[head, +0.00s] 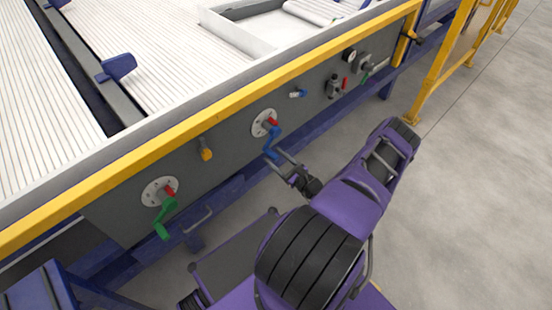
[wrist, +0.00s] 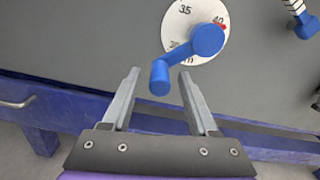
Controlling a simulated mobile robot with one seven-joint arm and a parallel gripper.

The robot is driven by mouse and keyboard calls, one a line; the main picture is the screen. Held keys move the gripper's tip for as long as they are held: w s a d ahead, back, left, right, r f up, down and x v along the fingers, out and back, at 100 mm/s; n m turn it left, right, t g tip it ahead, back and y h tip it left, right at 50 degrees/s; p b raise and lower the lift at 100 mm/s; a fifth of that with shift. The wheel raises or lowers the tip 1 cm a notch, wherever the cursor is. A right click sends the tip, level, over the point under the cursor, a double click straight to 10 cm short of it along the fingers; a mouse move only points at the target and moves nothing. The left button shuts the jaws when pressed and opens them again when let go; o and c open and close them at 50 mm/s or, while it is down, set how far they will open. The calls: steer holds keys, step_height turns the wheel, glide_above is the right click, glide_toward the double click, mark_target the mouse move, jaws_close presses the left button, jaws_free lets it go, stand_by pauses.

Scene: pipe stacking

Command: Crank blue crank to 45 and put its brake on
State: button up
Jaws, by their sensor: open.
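The blue crank (head: 271,142) sits on a round white dial (head: 259,117) on the grey side panel, with a red part (head: 272,121) at its hub. In the wrist view the blue crank (wrist: 207,40) has its arm pointing down and left, ending in a knob. The white dial (wrist: 183,22) shows 35 and 40, with a red tip beside the 40. My gripper (wrist: 159,74) is open, its two fingertips on either side of the knob with gaps showing. In the head view my gripper (head: 286,164) is at the crank's lower end.
A green crank (head: 166,217) on its own dial is to the left. A yellow rail (head: 230,89) runs above. Floor at right is clear.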

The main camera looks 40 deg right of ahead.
jaws_close()
stand_by(0.3)
stand_by(1.1)
